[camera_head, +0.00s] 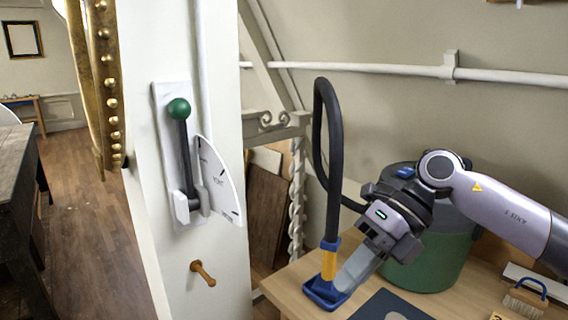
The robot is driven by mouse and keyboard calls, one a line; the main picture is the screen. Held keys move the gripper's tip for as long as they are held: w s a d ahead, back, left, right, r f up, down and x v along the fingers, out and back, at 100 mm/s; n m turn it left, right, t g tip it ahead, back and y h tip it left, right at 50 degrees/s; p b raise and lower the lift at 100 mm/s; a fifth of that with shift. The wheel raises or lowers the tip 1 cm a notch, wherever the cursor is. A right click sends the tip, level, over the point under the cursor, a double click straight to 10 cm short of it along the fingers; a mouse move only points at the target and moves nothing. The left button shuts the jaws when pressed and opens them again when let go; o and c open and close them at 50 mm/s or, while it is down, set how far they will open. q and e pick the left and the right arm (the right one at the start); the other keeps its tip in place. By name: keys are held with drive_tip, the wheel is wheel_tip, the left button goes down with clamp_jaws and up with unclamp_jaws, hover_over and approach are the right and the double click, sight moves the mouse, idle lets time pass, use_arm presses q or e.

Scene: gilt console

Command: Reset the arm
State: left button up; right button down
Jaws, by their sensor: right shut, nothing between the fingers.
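My right gripper (358,270) reaches in from the right, angled down and to the left over the wooden table (290,286). Its fingers are shut with nothing visible between them, and their tips are close to the blue foot of the vacuum hose; I cannot tell whether they touch. A lever (183,150) with a green ball knob (178,108) stands almost upright on a white wall plate (160,115). A white dial sector (222,184) is beside it. The right gripper is to the right of the lever and well apart from it. The left gripper is not in view.
The black hose (333,160) loops up from its blue foot (325,293). A green and grey bucket-shaped vacuum (432,262) stands behind my right arm. A brush (524,302) lies at the right front. A wooden peg (203,273) sticks out below the lever.

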drive_tip(key=s+a+f+m+y, duration=0.1)
drive_tip(key=s+a+m+y, duration=0.35)
drive_tip(key=a+y, duration=0.6)
drive_tip(key=w+d+f+m+t+h, duration=0.2)
drive_tip(key=d+f+m+t+h, duration=0.4)
drive_tip(key=m+t, duration=0.55)
drive_tip(key=w+d+f+m+t+h, duration=0.2)
drive_tip(key=d+f+m+t, duration=0.2)
drive_tip(key=f+m+t, duration=0.8)
drive_tip(key=s+d+f+m+g+h, duration=0.4)
drive_tip(key=s+d+f+m+g, duration=0.1)
drive_tip(key=s+f, duration=0.2)
drive_tip(key=s+d+f+m+g+h, duration=0.4)
drive_tip(key=s+d+f+m+g, duration=0.1)
drive_tip(key=s+f, duration=0.3)
drive_tip(key=shift+s+d+f+m, duration=0.3)
drive_tip(key=shift+d+f+m, duration=0.15)
drive_tip(key=shift+f+m, duration=0.35)
drive_tip(key=shift+h, duration=0.25)
